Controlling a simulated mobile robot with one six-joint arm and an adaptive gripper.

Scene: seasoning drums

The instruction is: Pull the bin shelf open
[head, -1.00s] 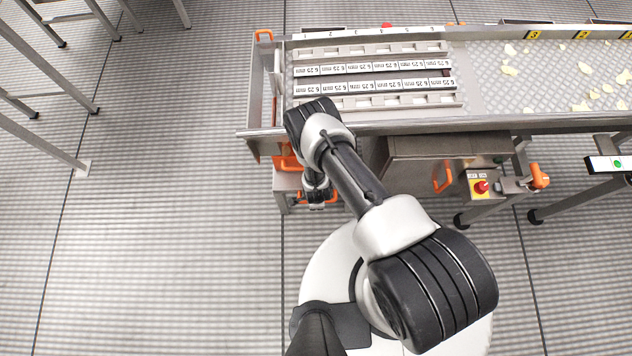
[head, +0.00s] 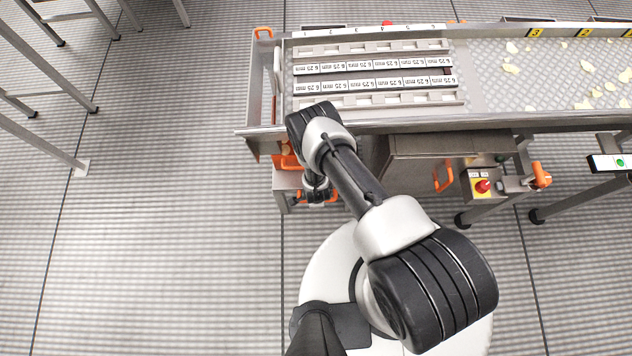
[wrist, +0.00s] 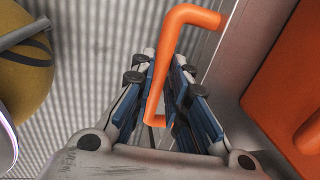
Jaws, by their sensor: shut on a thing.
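The bin shelf (head: 287,181) is a small grey metal unit with orange parts, low under the left end of the conveyor table in the head view. My gripper (head: 317,193) is down beside it, partly covered by my own arm. In the wrist view my gripper (wrist: 166,66) has its blue-and-grey fingers on both sides of an orange bar handle (wrist: 190,17), shut on it. The handle's lower end shows between the fingers. A grey metal panel (wrist: 240,50) stands just right of the handle. How far the shelf is out cannot be told.
The conveyor table (head: 375,127) overhangs the shelf. A grey cabinet (head: 430,165) with an orange handle and a red stop button (head: 482,186) stand to the right. A yellow round object (wrist: 25,75) is left in the wrist view.

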